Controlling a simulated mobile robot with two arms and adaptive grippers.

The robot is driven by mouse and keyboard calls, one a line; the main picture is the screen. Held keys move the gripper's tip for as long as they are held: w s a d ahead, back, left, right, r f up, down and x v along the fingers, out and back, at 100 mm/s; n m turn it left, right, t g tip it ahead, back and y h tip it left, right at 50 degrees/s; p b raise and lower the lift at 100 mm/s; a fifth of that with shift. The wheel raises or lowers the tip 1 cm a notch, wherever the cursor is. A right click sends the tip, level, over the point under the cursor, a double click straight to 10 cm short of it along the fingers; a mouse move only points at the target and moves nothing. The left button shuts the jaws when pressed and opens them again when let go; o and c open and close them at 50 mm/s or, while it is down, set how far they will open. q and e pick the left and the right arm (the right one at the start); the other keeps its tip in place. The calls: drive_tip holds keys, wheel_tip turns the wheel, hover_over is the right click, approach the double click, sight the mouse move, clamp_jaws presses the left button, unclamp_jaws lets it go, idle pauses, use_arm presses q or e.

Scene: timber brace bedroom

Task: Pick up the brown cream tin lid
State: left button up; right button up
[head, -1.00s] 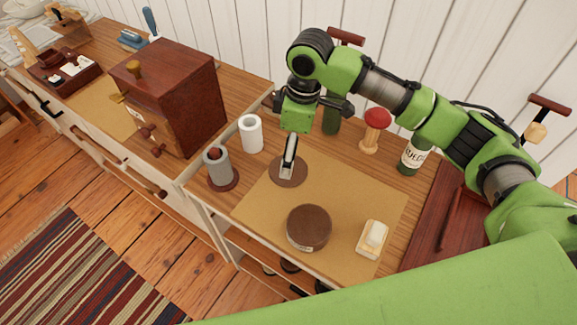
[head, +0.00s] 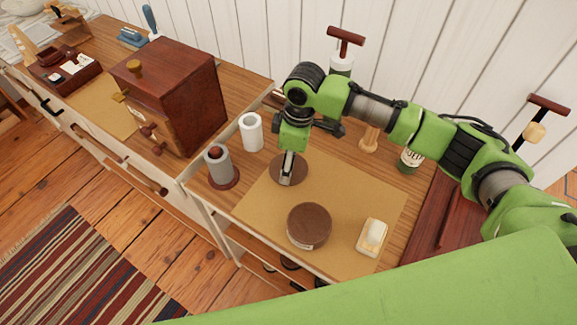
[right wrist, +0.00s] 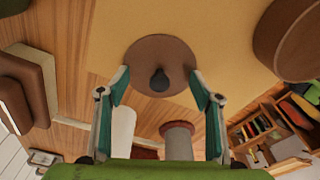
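The brown tin lid (head: 276,169) is a flat round disc lying on the tan mat (head: 350,195). My left gripper is not in view.
A round brown tin (head: 309,226) and a soap dish (head: 372,237) stand nearer on the mat. A white cylinder (head: 251,132) and a grey one (head: 218,167) stand left of the lid. A wooden box (head: 170,95) is farther left; bottles stand behind my arm.

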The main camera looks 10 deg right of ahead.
clamp_jaws()
